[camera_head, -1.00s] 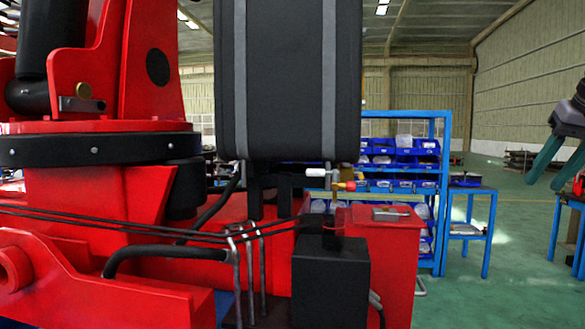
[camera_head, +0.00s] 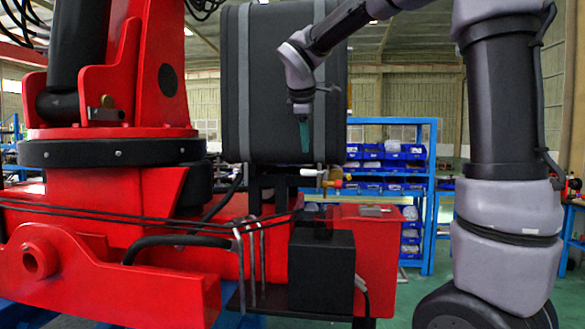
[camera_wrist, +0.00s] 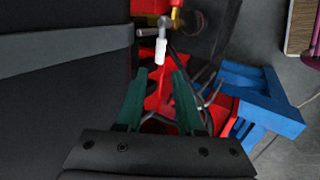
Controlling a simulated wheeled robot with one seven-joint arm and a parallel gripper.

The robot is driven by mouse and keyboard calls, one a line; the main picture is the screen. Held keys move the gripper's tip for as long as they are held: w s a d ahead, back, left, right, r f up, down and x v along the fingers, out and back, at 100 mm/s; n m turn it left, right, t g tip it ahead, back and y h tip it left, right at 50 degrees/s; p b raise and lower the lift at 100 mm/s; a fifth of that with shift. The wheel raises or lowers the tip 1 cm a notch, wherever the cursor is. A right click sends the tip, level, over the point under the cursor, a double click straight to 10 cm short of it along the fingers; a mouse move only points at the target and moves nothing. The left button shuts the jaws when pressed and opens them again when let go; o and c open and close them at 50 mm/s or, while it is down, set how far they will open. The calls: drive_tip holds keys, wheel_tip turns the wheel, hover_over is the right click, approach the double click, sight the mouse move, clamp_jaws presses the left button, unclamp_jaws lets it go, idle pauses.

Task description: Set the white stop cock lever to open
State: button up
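The white stop cock lever (camera_head: 309,172) shows in the head view as a small white handle just below the black tank (camera_head: 275,100). It points left from a metal fitting. In the wrist view the white lever (camera_wrist: 160,51) lies just ahead of the fingertips, roughly in line with the gap between them. My gripper (camera_head: 304,150) points down in front of the tank, above the lever in the head view. In the wrist view my gripper (camera_wrist: 159,72) has its two teal fingers apart with nothing held between them. I see no contact with the lever.
A brass fitting with a red handle (camera_head: 336,183) is right of the lever. The tank's dark side fills the left of the wrist view. Below are a black box (camera_head: 321,270), a red cabinet (camera_head: 377,250) and bent metal rods (camera_head: 251,265). A blue shelf (camera_head: 428,205) stands behind.

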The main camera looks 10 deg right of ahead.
sight(315, 173)
drive_tip(key=x, duration=0.9)
drive_tip(key=shift+w+f, duration=0.2)
drive_tip(key=shift+f, duration=0.15)
drive_tip(key=shift+d, duration=0.1)
clamp_jaws()
idle(0.8)
